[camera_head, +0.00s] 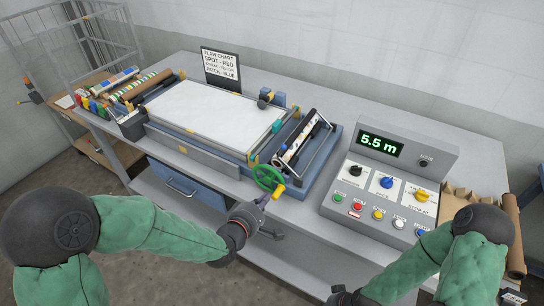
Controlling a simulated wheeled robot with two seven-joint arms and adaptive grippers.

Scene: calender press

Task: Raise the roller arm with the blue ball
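The press has a white flat bed (207,113) and, at its right end, a tilted metal frame with a roller (299,143). A green handwheel (267,177) with a yellow handle (278,192) is on the press's front. My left gripper (262,201) is at the wheel's lower edge, close to the yellow handle; its fingers are too small to read. My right gripper (342,297) is low at the bottom edge, partly cut off.
A grey control panel (388,180) with knobs, buttons and a "5.5 m" display stands right of the press. A flaw chart sign (220,68) stands behind the bed.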

